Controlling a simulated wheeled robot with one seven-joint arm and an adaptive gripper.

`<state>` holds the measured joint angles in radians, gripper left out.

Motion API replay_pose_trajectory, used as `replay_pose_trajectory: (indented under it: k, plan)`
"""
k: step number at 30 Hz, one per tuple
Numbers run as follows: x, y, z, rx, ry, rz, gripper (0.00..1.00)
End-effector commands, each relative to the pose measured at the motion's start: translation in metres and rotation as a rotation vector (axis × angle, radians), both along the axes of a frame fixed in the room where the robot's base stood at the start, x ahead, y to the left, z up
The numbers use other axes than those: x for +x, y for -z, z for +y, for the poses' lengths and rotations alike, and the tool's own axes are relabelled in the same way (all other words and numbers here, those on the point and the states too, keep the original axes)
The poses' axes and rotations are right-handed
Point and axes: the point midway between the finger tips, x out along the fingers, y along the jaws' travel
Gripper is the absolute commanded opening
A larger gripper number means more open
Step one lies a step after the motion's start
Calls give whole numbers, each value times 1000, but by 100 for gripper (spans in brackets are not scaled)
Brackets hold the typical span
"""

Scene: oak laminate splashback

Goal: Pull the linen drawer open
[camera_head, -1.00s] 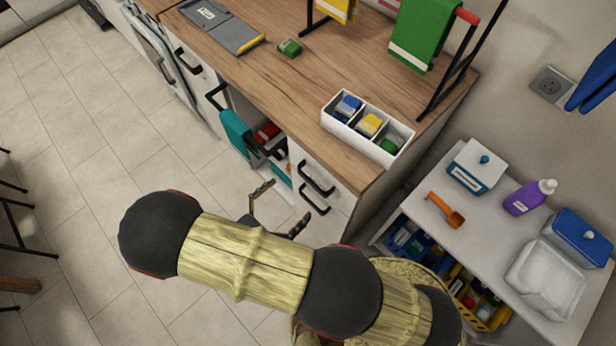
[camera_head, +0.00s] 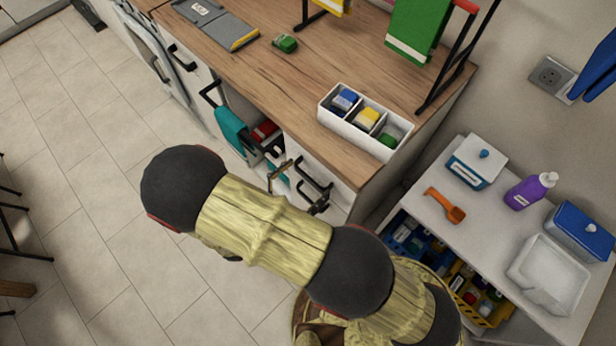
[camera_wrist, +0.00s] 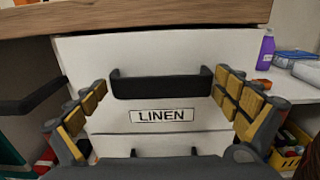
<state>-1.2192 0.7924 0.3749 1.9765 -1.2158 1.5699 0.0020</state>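The linen drawer (camera_wrist: 185,48) is a white front with a black bar handle (camera_wrist: 160,84) and a label reading LINEN (camera_wrist: 162,115), just under the wooden worktop. It looks shut. In the wrist view my gripper (camera_wrist: 165,100) is open, with yellow-padded fingers spread to the left and right of the handle and nothing between them but the handle's span in front. I cannot tell whether a finger touches it. In the head view my gripper (camera_head: 297,188) is at the drawer fronts, partly hidden by my arm, and the drawer front (camera_head: 318,162) shows below the worktop edge.
A second drawer with a black handle (camera_wrist: 165,152) lies below. A divided white box (camera_head: 334,118) stands on the worktop (camera_head: 290,90).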

Motion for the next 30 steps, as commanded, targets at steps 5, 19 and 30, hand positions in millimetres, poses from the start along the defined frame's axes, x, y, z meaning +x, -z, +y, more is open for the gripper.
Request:
replay_pose_trajectory:
  k: [5, 19, 30]
  plan:
    - [0, 0, 0, 0, 0, 0, 90]
    - [0, 0, 0, 0, 0, 0, 64]
    - [-2, 0, 0, 0, -1, 0, 51]
